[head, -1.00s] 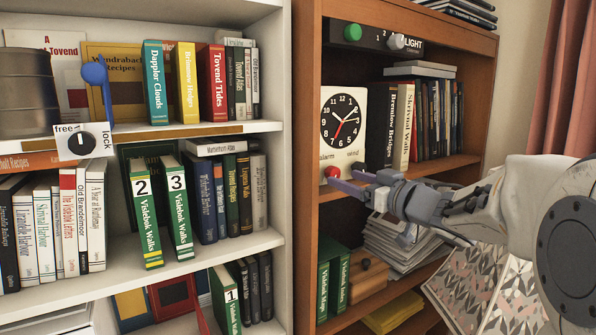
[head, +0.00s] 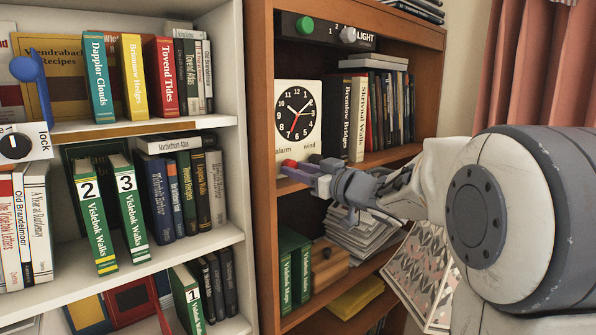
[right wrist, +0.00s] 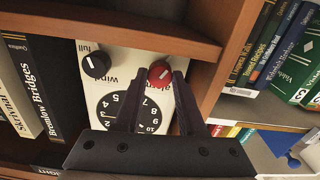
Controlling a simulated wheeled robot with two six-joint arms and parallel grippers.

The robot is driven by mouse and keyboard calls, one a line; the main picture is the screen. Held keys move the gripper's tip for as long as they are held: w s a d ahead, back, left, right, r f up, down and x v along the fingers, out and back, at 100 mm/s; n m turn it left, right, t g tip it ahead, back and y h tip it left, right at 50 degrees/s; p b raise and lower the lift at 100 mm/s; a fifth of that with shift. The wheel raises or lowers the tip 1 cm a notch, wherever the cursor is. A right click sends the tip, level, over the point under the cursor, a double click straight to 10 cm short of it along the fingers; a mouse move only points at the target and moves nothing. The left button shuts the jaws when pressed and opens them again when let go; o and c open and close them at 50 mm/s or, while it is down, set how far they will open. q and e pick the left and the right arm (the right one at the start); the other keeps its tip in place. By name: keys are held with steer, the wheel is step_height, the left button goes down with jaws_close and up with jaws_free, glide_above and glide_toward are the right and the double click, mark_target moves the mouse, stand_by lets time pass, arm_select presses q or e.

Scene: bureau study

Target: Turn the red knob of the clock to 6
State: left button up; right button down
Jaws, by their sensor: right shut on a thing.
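The white clock (head: 312,148) stands upright on the brown bookcase's middle shelf, its black dial (head: 295,111) facing out. A thin red hand points to the lower part of the dial, around 6 or 7; I cannot read it exactly. The red knob (head: 289,163) is at the clock's lower left, by the word "alarm". In the right wrist view the clock is upside down, and the red knob (right wrist: 160,74) with a white mark sits between my fingertips. My right gripper (head: 291,170) is shut on the red knob, partly hiding it. My left gripper is not in view.
A black "wind" knob (right wrist: 96,65) sits beside the red knob. Books (head: 347,118) stand close right of the clock. The brown bookcase's side wall (head: 261,170) is close on the left, with a white bookcase (head: 230,115) beyond it. Papers (head: 360,235) lie below.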

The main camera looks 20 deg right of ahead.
steer(key=shift+n, duration=0.3)
steer(key=shift+n+b, duration=1.7)
steer(key=shift+n, duration=0.9)
steer(key=shift+r, duration=0.1)
steer(key=c, duration=0.5)
jaws_free()
